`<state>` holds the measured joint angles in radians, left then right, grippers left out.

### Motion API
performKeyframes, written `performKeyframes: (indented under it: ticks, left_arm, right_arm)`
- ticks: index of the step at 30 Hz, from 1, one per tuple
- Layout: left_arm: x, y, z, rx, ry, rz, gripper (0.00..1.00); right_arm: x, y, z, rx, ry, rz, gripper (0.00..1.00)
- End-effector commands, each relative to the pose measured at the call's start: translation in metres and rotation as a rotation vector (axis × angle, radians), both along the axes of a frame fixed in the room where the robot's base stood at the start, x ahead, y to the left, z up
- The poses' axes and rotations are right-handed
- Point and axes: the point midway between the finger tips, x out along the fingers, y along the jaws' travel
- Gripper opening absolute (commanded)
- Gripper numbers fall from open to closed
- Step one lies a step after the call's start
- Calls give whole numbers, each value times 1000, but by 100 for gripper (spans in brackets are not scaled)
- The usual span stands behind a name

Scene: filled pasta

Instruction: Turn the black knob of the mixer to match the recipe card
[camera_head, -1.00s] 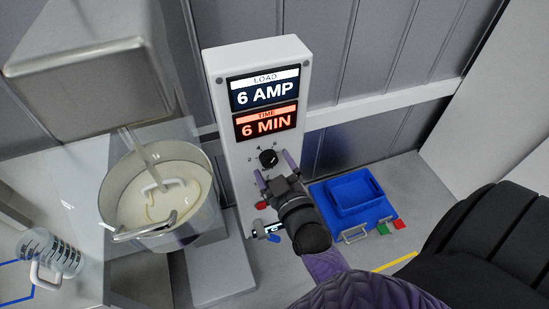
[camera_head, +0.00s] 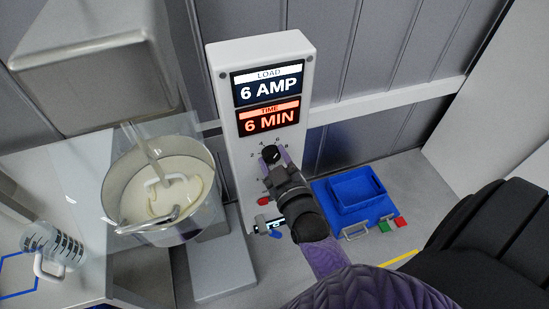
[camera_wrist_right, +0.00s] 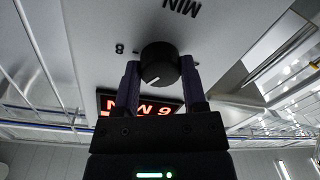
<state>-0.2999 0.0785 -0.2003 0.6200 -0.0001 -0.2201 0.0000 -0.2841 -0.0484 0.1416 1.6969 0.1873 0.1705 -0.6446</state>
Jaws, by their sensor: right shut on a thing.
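The black knob (camera_head: 270,153) sits on the white control panel (camera_head: 228,110) below two lit displays. The load display (camera_head: 268,85) reads 6 AMP and the time display (camera_head: 268,118) reads 6 MIN. My right gripper (camera_head: 275,160) is at the knob. In the right wrist view the knob (camera_wrist_right: 159,64) stands between the two fingers of the right gripper (camera_wrist_right: 160,78), which are shut on it. A white line on the knob shows there, and a printed 8 is beside it. I see no recipe card. My left gripper is not in view.
The mixer bowl (camera_head: 112,190) with pale dough stands left of the panel. A measuring jug (camera_head: 62,247) is at the lower left. A red button (camera_head: 263,201) is below the knob. A blue bin (camera_head: 340,212) lies right of the panel.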

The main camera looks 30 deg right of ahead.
Motion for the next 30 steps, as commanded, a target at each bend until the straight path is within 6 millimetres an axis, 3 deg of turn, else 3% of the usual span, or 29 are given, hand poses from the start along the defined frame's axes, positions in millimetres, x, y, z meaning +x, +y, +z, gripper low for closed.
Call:
performKeyframes:
  ticks: [11, 30]
  left_arm:
    - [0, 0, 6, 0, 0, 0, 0]
    - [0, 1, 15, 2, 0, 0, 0]
  right_arm:
    - [0, 0, 0, 160, -37, 1, 0]
    - [0, 0, -1, 730, -173, 1, 0]
